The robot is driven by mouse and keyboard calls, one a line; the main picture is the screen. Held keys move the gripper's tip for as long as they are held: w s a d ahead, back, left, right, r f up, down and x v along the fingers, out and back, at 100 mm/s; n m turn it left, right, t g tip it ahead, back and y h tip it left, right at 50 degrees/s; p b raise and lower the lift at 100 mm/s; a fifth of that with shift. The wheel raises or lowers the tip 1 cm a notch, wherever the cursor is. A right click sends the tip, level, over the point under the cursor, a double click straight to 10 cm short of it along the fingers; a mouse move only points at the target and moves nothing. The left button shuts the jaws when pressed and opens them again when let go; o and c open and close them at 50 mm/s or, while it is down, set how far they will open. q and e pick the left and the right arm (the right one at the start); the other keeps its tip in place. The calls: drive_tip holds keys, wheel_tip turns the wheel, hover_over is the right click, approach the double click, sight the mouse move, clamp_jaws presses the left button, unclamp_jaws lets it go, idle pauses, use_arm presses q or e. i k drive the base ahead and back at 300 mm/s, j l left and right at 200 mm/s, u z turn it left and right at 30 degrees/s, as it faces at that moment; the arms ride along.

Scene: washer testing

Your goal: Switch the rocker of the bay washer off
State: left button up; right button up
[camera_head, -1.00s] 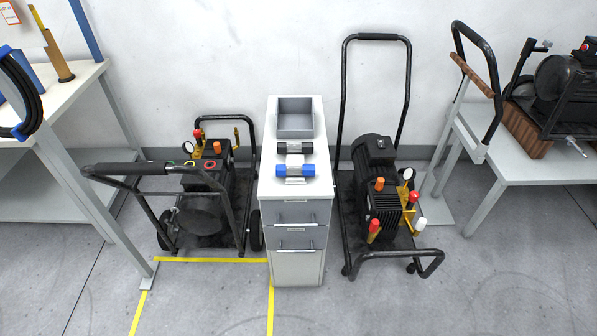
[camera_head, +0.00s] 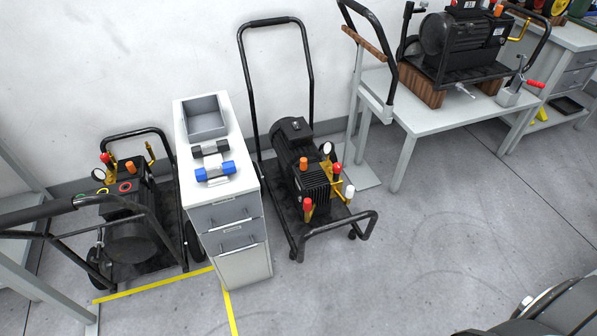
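Two pressure washers on wheeled frames stand on the floor. The left washer (camera_head: 132,240) has a dark body, a bent black handle and a yellow floor line along its front. Its top panel carries a green ring (camera_head: 102,190), a red ring (camera_head: 125,187) and an orange knob (camera_head: 130,166). The middle washer (camera_head: 313,180) has a tall handle, a finned black pump, a gauge and red, orange and white caps. A small switch-like mark (camera_head: 296,126) sits on its motor box. I cannot make out a rocker's position on either.
A narrow drawer cabinet (camera_head: 228,215) stands between the washers, with a grey bin (camera_head: 205,117) and blue and black fittings on top. A white bench (camera_head: 425,112) at right bears another washer (camera_head: 468,45). The floor at lower right is mostly open.

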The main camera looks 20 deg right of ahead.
sight(296, 124)
drive_tip(key=i+l, duration=0.15)
drive_tip(key=l, duration=0.25)
drive_tip(key=i+l+z, duration=0.15)
drive_tip(key=l, duration=0.3)
drive_tip(key=i+l, duration=0.1)
drive_tip(key=l, duration=0.3)
drive_tip(key=i+l+z, duration=0.15)
drive_tip(key=l, duration=0.25)
drive_tip(key=i+l, duration=0.2)
drive_tip(key=l, duration=0.15)
drive_tip(key=i+l+z, duration=0.1)
drive_tip(key=l, duration=0.3)
drive_tip(key=i+l+z, duration=0.1)
drive_tip(key=i+l, duration=0.15)
drive_tip(key=l, duration=0.1)
